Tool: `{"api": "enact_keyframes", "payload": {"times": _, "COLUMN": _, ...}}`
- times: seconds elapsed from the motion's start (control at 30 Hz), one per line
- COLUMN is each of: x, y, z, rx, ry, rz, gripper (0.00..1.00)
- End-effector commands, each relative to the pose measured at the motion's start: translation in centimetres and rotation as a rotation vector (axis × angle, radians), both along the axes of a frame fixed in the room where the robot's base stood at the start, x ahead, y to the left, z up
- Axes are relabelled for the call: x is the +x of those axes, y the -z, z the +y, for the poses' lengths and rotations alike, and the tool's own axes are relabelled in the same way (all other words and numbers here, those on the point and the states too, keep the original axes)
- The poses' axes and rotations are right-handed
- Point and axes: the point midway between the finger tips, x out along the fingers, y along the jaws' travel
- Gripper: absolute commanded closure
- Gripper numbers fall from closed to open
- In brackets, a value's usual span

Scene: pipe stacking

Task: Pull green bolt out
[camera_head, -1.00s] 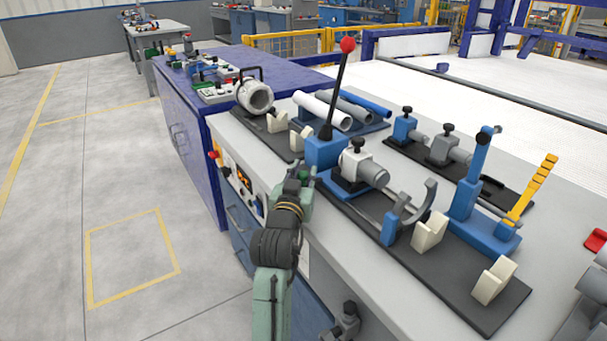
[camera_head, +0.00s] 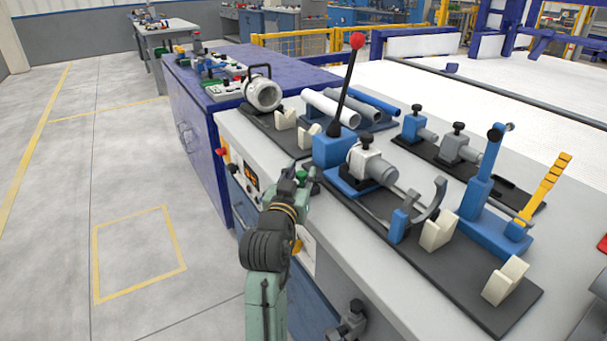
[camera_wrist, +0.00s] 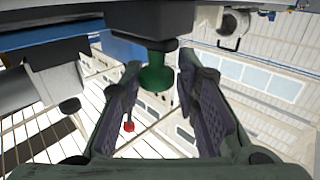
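The green bolt (camera_wrist: 156,76) hangs below a dark fixture part in the wrist view, its rounded green head between my fingers. My gripper (camera_wrist: 160,66) is open, with a visible gap between each finger pad and the bolt. In the head view, my gripper (camera_head: 298,184) is at the front edge of the bench, below the blue block (camera_head: 333,148) with the red-knobbed lever. A small green spot there, likely the bolt (camera_head: 302,174), is at the fingers and partly hidden by them.
A grey clamp cylinder (camera_head: 372,167) sits right of the lever (camera_head: 342,85). White V-blocks (camera_head: 437,232), a blue post (camera_head: 478,178) and a yellow handle (camera_head: 545,187) stand along the black plate. Pipes (camera_head: 331,108) lie behind. The floor at left is clear.

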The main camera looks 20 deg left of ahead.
Motion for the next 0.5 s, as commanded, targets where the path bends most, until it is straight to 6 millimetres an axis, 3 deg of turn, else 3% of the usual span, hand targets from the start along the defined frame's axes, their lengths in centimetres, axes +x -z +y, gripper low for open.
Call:
{"api": "enact_keyframes", "payload": {"times": 0.2, "x": 0.00, "y": -0.04, "z": 0.06, "rx": 0.001, "ry": -0.001, "rz": -0.001, "gripper": 0.58}}
{"api": "enact_keyframes", "payload": {"times": 0.5, "x": -0.09, "y": -0.07, "z": -0.04, "rx": 0.000, "ry": 0.000, "rz": -0.002, "gripper": 0.58}}
